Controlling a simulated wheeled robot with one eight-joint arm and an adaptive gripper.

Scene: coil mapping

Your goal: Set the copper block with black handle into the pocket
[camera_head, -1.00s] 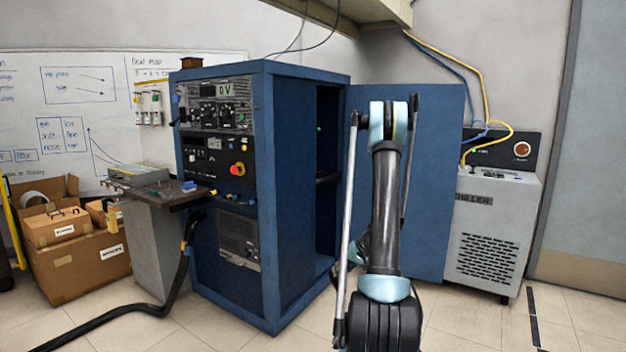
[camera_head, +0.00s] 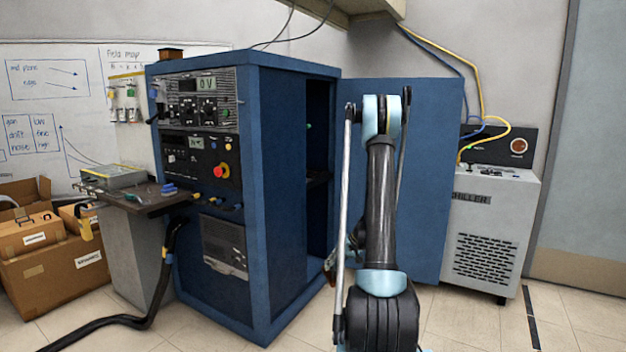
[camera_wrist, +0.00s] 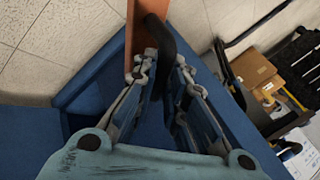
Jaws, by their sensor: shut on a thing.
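In the wrist view, my gripper (camera_wrist: 166,72) is shut on the black handle (camera_wrist: 161,38), a dark curved bar between the fingertips. The copper block (camera_wrist: 141,22) is an orange-brown piece beside the handle, running out of the top of the picture, so its far end is out of view. In the head view, my arm stands in front of the cabinet's open door and my gripper is mostly hidden low behind it. I cannot make out the pocket in either view.
The blue cabinet (camera_head: 277,200) has a dark open bay on its right side and an open door (camera_head: 437,180). A grey chiller (camera_head: 490,235) stands to the right. Cardboard boxes (camera_head: 60,285) and a black hose (camera_head: 150,310) lie left.

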